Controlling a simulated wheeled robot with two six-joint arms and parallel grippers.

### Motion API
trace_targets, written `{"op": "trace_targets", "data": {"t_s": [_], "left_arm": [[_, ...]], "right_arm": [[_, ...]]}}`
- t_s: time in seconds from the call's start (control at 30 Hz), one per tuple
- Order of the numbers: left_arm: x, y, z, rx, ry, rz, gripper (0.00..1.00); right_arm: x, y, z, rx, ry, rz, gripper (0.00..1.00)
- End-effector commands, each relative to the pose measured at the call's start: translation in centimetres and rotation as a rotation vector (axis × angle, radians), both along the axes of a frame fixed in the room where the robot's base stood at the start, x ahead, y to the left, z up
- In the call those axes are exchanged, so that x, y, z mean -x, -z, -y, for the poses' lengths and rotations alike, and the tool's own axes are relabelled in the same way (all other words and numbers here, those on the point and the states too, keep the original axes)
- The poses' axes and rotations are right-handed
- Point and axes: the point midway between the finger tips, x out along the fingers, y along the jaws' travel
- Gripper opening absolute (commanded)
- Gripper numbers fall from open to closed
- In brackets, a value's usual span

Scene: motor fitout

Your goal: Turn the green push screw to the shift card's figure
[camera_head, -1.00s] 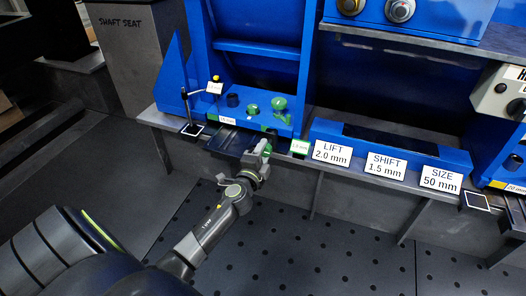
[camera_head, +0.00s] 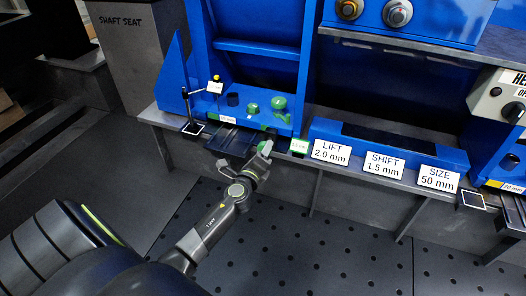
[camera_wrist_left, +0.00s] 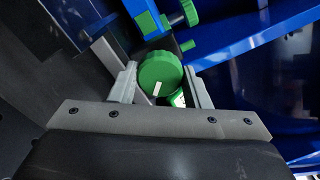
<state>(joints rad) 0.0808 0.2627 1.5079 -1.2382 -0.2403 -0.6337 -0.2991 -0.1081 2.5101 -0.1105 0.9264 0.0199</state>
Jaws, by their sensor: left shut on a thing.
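The green push screw (camera_wrist_left: 160,72), a round knob with a white mark on its face, sits between the two fingers of my left gripper (camera_wrist_left: 163,78) in the wrist view. The fingers are shut on its sides. In the head view my left gripper (camera_head: 264,149) is at the front edge of the blue fixture, and the screw is mostly hidden there. The shift card (camera_head: 385,165) reads SHIFT 1.5 mm. A small green readout (camera_head: 299,146) is just right of the gripper; its figure is too small to read surely. My right gripper is not in view.
Cards reading LIFT 2.0 mm (camera_head: 331,152) and SIZE 50 mm (camera_head: 439,178) flank the shift card. Other green knobs (camera_head: 279,102) stand on the blue fixture behind the gripper. A thin dial stand (camera_head: 188,110) is to the left. The floor in front is clear.

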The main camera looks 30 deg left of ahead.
Motion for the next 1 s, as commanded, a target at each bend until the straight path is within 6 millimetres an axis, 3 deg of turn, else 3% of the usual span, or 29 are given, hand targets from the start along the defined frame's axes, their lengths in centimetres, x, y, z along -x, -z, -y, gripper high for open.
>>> {"op": "trace_targets", "data": {"t_s": [0.57,0.6,0.73,1.0], "left_arm": [[0.07,0.20,0.11,-0.025,0.003,-0.009,0.20],[0.07,0.21,0.10,-0.025,0.003,-0.009,0.48],[0.04,0.15,0.07,-0.025,0.002,-0.008,0.65],[0.06,0.06,0.04,-0.026,0.001,-0.007,0.65]], "right_arm": [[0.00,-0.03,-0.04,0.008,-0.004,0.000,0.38],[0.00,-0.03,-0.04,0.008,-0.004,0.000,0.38],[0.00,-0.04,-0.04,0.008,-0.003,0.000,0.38],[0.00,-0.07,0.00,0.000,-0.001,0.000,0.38]]}}
